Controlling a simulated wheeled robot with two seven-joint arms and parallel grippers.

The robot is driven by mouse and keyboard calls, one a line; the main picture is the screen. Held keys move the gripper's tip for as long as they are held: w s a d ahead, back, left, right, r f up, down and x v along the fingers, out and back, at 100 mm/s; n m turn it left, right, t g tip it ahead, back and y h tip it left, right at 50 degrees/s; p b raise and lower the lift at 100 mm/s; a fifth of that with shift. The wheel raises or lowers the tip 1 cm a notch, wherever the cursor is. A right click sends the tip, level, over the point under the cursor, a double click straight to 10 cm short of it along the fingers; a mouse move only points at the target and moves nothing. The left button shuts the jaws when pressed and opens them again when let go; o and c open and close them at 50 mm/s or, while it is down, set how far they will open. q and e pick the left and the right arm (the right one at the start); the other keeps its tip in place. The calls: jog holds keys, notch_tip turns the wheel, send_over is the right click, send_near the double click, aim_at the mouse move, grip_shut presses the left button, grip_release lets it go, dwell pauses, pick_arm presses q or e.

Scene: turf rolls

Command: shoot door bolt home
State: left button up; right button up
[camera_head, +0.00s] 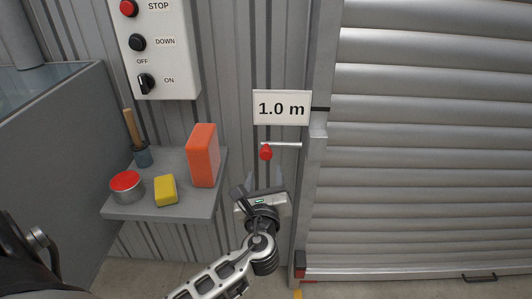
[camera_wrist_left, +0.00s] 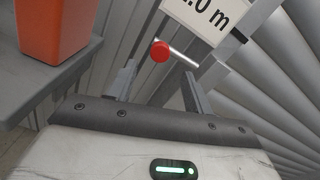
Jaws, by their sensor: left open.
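The door bolt is a thin metal rod (camera_head: 286,144) with a red knob (camera_head: 265,152), below the "1.0 m" sign and left of the door's upright rail. In the left wrist view the red knob (camera_wrist_left: 160,51) and rod (camera_wrist_left: 184,59) show beyond the fingers. My left gripper (camera_head: 262,185) is below the knob, apart from it. In the left wrist view my left gripper (camera_wrist_left: 160,80) is open and empty, with the knob between and beyond its fingertips. The roller door (camera_head: 425,150) is down to near the floor. My right gripper is not in view.
A grey shelf (camera_head: 190,210) at left holds an orange block (camera_head: 203,156), a yellow sponge (camera_head: 165,190), a red-topped tin (camera_head: 126,186) and a brush in a pot (camera_head: 141,153). A switch box (camera_head: 157,50) hangs above.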

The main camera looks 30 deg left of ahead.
aim_at(266, 156)
pick_arm(q)
jog(key=x, duration=0.9)
jog(key=shift+w, duration=0.15)
